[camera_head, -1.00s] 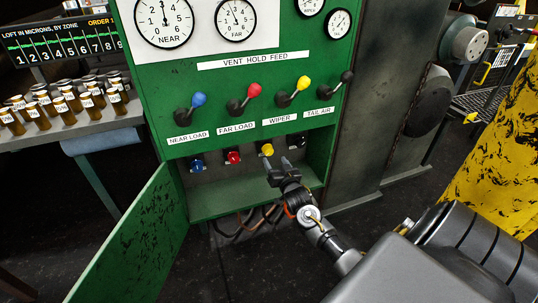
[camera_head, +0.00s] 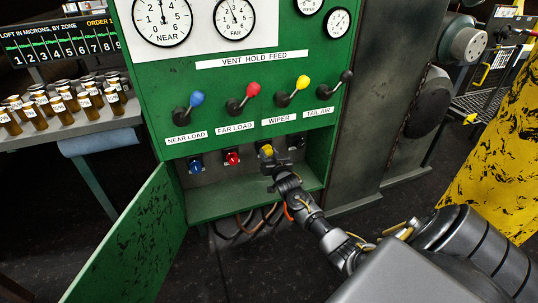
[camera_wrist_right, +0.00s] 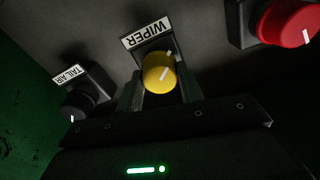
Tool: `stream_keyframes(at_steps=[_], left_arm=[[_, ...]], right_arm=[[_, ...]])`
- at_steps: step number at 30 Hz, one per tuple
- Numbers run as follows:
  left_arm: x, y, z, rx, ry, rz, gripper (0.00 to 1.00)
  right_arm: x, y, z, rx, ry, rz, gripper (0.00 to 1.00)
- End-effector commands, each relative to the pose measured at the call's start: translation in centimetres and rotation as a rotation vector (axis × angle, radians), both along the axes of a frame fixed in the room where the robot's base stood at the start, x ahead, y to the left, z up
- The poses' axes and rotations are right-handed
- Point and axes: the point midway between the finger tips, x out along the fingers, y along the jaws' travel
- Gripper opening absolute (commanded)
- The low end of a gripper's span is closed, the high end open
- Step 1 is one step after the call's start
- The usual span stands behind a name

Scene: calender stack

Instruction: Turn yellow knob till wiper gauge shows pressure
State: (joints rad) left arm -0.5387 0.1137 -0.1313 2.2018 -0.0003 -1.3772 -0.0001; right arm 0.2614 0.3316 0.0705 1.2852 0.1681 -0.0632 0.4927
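The yellow knob (camera_head: 266,151) is on the recessed lower panel of the green cabinet, third in a row of knobs. In the right wrist view the yellow knob (camera_wrist_right: 158,74) sits under a WIPER label, its white mark tilted up to the right. My right gripper (camera_head: 277,165) is at the knob, one finger on each side of it in the wrist view (camera_wrist_right: 160,95); firm contact cannot be made out. Two small gauges (camera_head: 337,22) (camera_head: 309,5) are at the top right of the cabinet, partly cut off; their labels are not readable. My left gripper is out of view.
A red knob (camera_head: 232,158) and a blue knob (camera_head: 195,164) are to the left, a black knob (camera_head: 296,141) to the right. Levers with coloured balls (camera_head: 303,82) are above. An open green door (camera_head: 128,240) stands at the left. Cables (camera_head: 240,222) hang below.

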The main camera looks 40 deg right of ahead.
Motion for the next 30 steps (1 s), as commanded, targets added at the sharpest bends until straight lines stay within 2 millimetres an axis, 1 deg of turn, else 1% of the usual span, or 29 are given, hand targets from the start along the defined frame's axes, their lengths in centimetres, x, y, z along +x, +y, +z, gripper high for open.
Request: stream_keyframes(at_steps=[1,3,4,8,10,11,18,19,23,30], left_arm=[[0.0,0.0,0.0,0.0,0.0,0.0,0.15],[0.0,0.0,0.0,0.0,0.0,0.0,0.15],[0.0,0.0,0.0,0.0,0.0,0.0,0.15],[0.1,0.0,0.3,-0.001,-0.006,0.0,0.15],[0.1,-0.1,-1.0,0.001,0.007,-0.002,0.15],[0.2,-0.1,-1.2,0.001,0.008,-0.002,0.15],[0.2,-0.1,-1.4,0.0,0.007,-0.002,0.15],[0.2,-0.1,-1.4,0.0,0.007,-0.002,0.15],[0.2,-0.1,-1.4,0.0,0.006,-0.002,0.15],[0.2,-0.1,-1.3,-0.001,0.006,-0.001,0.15]], right_arm=[[0.0,0.0,0.0,0.0,0.0,0.0,0.25],[0.0,0.0,0.0,0.0,0.0,0.0,0.16],[0.0,0.0,0.0,0.0,0.0,0.0,0.14],[0.0,0.0,0.1,0.03,-0.01,-0.001,0.14],[0.0,0.0,0.2,0.065,-0.022,-0.002,0.14],[0.0,0.0,0.1,0.078,-0.026,-0.002,0.14],[-0.1,0.0,-0.1,0.084,-0.028,-0.001,0.14],[-0.1,0.0,-0.1,0.083,-0.028,-0.001,0.41],[0.0,0.0,-0.1,0.083,-0.028,-0.001,0.58],[0.0,0.0,0.0,0.083,-0.029,0.0,0.59]])
